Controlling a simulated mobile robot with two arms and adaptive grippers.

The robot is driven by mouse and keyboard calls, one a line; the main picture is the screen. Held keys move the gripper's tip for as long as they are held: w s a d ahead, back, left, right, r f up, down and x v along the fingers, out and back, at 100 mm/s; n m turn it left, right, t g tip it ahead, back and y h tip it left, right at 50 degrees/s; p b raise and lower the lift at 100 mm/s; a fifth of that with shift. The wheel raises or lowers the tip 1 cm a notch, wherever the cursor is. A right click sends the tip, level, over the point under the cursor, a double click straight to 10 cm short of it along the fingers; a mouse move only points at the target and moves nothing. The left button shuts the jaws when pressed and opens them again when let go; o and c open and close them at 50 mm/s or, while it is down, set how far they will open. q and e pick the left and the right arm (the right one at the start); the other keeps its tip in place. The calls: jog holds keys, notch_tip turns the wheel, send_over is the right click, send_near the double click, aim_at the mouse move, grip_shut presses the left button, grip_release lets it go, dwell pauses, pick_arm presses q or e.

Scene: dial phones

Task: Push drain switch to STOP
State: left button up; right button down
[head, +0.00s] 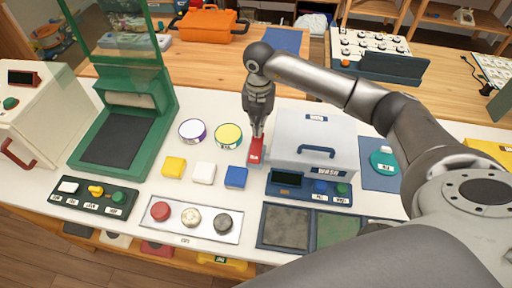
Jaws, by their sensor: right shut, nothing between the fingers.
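A small red switch (254,156) with a white label stands on the white table, just left of the grey box marked WASH. The label is too small to read, so I cannot tell for sure that it is the drain switch or which way it is set. My right gripper (258,132) points down at the switch's far end, with its fingers shut and empty. The fingertips are at or just above the red part; I cannot tell whether they touch. They hide its far end. My left gripper is out of view.
The grey WASH box (314,132) stands close on the right, with a dark control panel (308,189) in front. A tray with three round knobs (190,218) lies nearer.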

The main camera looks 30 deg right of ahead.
jog(key=shift+f+b, duration=1.1)
jog(key=shift+f, duration=0.45)
jog(key=shift+r, duration=0.15)
jog(key=shift+r+p, duration=1.45)
jog(key=shift+r, duration=0.55)
